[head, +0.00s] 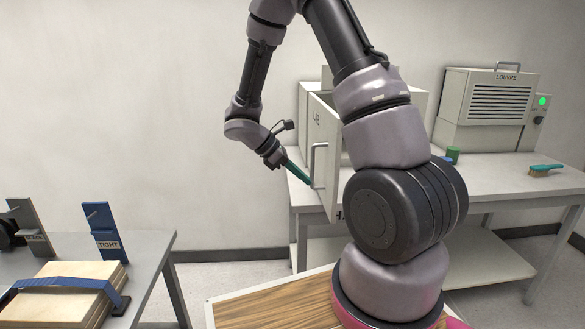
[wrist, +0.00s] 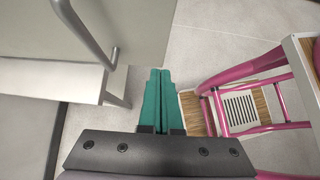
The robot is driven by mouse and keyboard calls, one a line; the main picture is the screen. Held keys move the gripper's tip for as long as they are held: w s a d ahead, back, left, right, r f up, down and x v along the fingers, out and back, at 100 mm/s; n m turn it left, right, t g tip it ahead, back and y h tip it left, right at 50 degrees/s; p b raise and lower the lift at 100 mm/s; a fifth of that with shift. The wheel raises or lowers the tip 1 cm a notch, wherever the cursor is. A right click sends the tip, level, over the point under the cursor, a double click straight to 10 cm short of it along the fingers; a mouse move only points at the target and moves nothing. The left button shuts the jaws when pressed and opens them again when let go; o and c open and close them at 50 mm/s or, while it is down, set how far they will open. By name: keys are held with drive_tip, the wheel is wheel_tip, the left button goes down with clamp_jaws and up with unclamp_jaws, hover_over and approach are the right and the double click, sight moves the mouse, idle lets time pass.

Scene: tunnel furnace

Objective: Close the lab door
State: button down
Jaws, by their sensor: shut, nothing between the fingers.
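The lab door (head: 322,150) is a pale panel with dark lettering that stands open, swung out from a white cabinet (head: 414,112) on the back table. Its metal bar handle (head: 313,165) is upright on the door's face. My gripper (head: 307,181) has green fingers that are shut and empty, with the tips close to the handle's lower end; I cannot tell from the head view if they touch. In the wrist view my gripper (wrist: 159,74) is to the right of the handle (wrist: 88,35), apart from it, with the door (wrist: 135,25) behind. My arm hides much of the cabinet.
A louvre unit (head: 490,105) with a green light, a brush (head: 545,170) and a small green-topped container (head: 453,155) are on the back table (head: 500,178). A left table holds strapped boards (head: 70,290) and a blue "TIGHT" stand (head: 104,232). Bare floor lies between the tables.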

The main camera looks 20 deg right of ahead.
sight(332, 189)
drive_tip(key=d, duration=0.1)
drive_tip(key=d+f, duration=0.1)
drive_tip(key=d, duration=0.1)
drive_tip(key=s+d, duration=0.1)
drive_tip(key=shift+s+d+f, duration=0.1)
drive_tip(key=shift+d+f, duration=0.3)
drive_tip(key=shift+s+d, duration=0.1)
drive_tip(key=shift+d, duration=0.3)
drive_tip(key=shift+d, duration=0.1)
